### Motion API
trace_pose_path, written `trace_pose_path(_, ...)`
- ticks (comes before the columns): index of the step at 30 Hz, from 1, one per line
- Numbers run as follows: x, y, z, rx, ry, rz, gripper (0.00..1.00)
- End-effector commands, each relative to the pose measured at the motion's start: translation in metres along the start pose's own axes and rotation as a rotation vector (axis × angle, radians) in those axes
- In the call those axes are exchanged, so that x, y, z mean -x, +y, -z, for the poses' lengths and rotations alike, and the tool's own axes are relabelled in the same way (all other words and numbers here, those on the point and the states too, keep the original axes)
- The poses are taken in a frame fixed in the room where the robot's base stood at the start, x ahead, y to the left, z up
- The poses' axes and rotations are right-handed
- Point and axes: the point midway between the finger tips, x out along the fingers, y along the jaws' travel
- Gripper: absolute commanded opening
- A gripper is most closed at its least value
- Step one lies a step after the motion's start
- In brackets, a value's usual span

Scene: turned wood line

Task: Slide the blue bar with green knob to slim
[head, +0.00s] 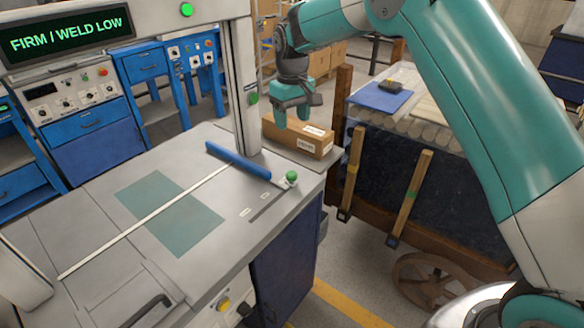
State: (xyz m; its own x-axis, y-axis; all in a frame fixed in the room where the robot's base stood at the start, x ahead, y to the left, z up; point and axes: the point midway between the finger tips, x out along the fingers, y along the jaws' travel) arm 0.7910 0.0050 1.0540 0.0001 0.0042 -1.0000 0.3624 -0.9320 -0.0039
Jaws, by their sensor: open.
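The blue bar (238,160) lies on the grey machine table (110,225), near the foot of the upright post. Its green knob (292,176) sits on a light bracket at the bar's right end, near the table's right edge. A dark slot (266,205) runs from near the knob toward the front, with two small white labels (245,212) beside it; their text is too small to read. My gripper (296,112) is open and empty. In the picture it is above and behind the knob, in front of the cardboard box, and apart from the bar.
A cardboard box (297,137) stands behind the bar. The white post (241,85) rises close to the bar. A display (65,40) reads "FIRM / WELD LOW". A wooden cart (400,150) stands to the right. A teal patch (170,213) and thin white strip (145,220) mark the tabletop.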

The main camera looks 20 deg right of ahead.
Motion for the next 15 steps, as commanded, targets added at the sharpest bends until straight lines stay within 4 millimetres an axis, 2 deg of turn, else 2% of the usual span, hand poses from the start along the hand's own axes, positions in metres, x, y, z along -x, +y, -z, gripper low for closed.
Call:
trace_pose_path(7,-0.026,0.004,0.004,-0.006,-0.007,-0.003,0.6)
trace_pose_path(15,-0.085,0.003,0.004,-0.005,-0.007,-0.003,0.6)
